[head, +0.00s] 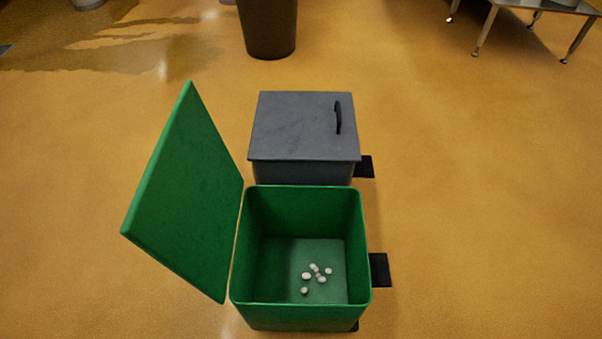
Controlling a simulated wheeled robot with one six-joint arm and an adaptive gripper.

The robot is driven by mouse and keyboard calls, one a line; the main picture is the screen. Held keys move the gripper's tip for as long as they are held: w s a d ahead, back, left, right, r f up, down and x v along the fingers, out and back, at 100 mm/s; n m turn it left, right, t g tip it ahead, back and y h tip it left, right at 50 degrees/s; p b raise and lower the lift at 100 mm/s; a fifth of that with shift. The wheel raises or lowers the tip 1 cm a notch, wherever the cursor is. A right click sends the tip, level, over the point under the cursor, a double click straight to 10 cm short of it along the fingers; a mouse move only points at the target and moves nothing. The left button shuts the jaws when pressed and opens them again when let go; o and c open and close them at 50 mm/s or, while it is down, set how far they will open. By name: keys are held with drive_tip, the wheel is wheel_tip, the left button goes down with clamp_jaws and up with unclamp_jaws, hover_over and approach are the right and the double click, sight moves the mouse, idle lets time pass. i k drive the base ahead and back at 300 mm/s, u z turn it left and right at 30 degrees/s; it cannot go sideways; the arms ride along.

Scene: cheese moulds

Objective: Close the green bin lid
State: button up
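The green bin (297,318) stands open on the floor at the lower middle of the head view. Its green lid (185,195) is raised on the left side of the bin, tilted outward past upright. Several small whitish round pieces lie on the bin's floor. A black pedal-like plate (380,270) sticks out at the bin's right side. My gripper is not in this view.
A grey bin (305,125) with a shut lid and a black handle (338,117) stands directly behind the green bin. A brown round bin (268,28) stands farther back. Metal table legs (486,30) are at the upper right. The orange floor (480,190) on the right is clear.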

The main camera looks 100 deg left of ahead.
sight(183, 209)
drive_tip(key=z, duration=0.15)
drive_tip(key=k, duration=1.25)
drive_tip(key=u, duration=2.95)
drive_tip(key=k, duration=0.55)
drive_tip(key=z, duration=0.75)
drive_tip(key=i, duration=0.45)
drive_tip(key=u, duration=0.1)
